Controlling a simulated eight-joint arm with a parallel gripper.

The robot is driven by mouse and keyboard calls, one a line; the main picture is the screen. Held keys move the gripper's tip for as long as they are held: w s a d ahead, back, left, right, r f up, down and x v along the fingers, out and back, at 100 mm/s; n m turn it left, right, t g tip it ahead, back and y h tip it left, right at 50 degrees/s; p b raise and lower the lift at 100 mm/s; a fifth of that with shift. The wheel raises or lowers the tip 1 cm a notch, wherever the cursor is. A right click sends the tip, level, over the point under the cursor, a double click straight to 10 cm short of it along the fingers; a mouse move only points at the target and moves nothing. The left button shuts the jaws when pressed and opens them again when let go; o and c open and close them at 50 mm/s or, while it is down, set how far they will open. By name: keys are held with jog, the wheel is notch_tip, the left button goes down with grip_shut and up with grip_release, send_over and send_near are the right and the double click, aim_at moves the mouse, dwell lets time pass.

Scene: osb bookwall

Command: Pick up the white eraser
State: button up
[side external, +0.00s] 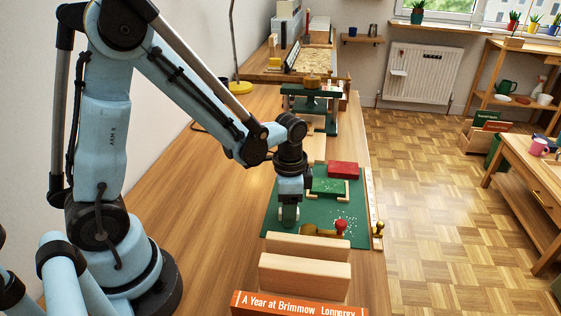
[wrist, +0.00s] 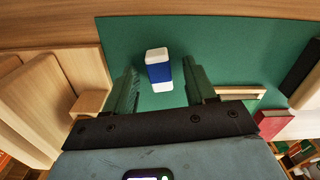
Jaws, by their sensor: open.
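The white eraser (wrist: 157,55) has a blue sleeve around its middle and lies on the green mat (wrist: 215,40). In the wrist view it sits just beyond and between the two fingertips of my gripper (wrist: 159,68), with a gap to each finger. My gripper is open and empty. In the side view my gripper (side external: 289,214) points down, low over the left part of the green mat (side external: 345,208). The eraser is mostly hidden by the fingers there, and I cannot tell its exact outline.
Wooden blocks (side external: 305,270) stand at the mat's near edge, behind an orange book (side external: 300,304). A red-topped stamp (side external: 341,226) lies near them. Bare desk lies left.

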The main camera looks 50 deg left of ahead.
jog(key=shift+f, duration=0.1)
grip_shut()
dwell(0.3)
jog(key=shift+r, duration=0.6)
jog(key=r, duration=0.2)
jog(key=d+r, duration=0.1)
jog(key=shift+s+r, duration=0.3)
jog(key=s+d+r, duration=0.5)
jog(key=d+r, duration=0.1)
jog(key=d, duration=0.3)
jog(key=shift+s, duration=0.2)
jog(key=shift+r, duration=0.1)
